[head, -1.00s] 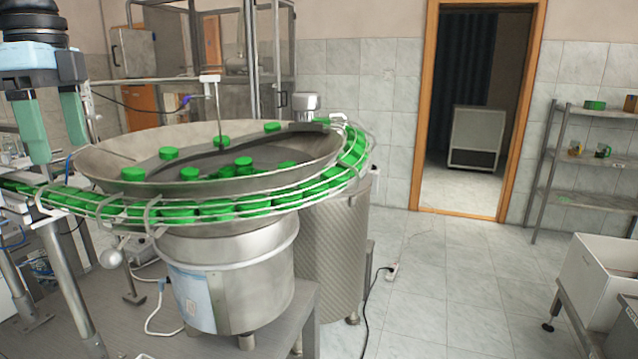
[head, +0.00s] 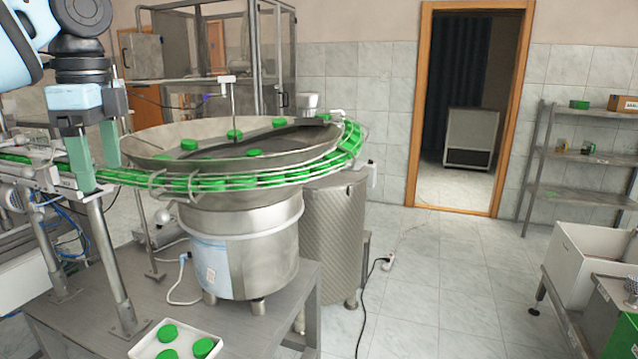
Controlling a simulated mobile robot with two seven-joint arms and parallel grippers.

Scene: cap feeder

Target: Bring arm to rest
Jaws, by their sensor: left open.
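My left gripper (head: 97,160) hangs at the upper left with its two green fingers pointing down. The fingers are apart and nothing shows between them. In the picture it overlaps the feeder's rail at the left of the bowl. The steel feeder bowl (head: 225,162) holds several green caps (head: 254,152). More green caps sit in the wire-guided rail (head: 240,182) around its rim. My right gripper is not in view.
A white tray (head: 150,349) with green caps lies on the steel table (head: 262,335) at the bottom. A white bin (head: 590,262) and a metal shelf (head: 585,160) stand at the right. The tiled floor (head: 440,260) between is mostly clear, with a cable on it.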

